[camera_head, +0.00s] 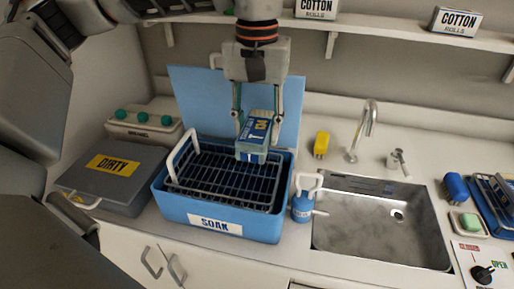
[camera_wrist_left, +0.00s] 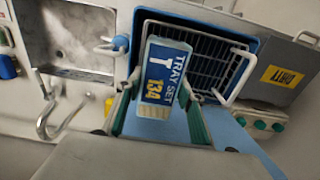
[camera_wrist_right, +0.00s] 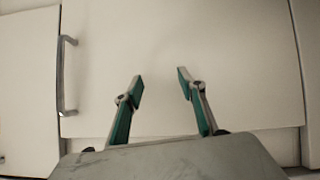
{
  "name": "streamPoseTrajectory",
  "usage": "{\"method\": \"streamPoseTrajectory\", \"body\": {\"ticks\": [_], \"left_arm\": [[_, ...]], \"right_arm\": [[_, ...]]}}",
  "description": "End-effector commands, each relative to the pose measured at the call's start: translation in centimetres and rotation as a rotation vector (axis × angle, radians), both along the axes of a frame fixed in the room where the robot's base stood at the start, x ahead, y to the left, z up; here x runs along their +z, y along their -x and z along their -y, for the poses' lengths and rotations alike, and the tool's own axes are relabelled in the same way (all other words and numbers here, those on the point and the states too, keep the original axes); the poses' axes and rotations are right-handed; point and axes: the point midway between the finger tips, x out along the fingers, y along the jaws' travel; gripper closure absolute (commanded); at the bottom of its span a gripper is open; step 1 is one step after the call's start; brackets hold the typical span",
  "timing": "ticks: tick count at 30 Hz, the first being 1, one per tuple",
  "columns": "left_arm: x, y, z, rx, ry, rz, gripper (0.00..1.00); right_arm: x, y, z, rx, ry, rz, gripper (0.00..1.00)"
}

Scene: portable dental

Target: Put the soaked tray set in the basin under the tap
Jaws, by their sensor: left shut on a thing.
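The tray set (camera_head: 254,137) is a small box with a blue label reading "TRAY SET 134"; it also shows in the left wrist view (camera_wrist_left: 160,80). My left gripper (camera_head: 257,120) is shut on it and holds it over the right part of the blue SOAK tub (camera_head: 217,223), above the wire rack (camera_head: 222,178). The metal basin (camera_head: 375,232) lies right of the tub and looks empty. The tap (camera_head: 362,130) rises behind the basin. My right gripper (camera_wrist_right: 157,88) is open and empty in front of a white cabinet door.
The tub's blue lid (camera_head: 235,95) stands up behind. A grey DIRTY box (camera_head: 105,180) is at left. A yellow block (camera_head: 321,144) lies behind the basin. A shelf (camera_head: 380,35) runs above.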

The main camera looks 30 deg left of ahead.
Motion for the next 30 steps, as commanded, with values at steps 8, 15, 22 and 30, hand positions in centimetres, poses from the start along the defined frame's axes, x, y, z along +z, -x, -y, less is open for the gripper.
{"method": "streamPoseTrajectory", "body": {"ticks": [8,15,22,30], "left_arm": [[5.3,-0.1,0.0,0.001,0.001,0.004,0.91],[7.5,-0.1,0.0,0.0,-0.001,0.002,0.91],[8.1,0.0,0.0,0.0,0.0,0.001,0.91],[8.0,0.0,0.0,0.0,0.0,0.001,0.91]], "right_arm": [[0.7,-0.1,0.0,0.0,0.0,0.001,0.6],[0.8,0.0,0.0,0.0,0.0,-0.001,0.6],[0.8,0.1,0.0,0.0,0.001,-0.004,0.6],[0.8,0.0,0.0,0.0,0.001,-0.001,0.6]]}}
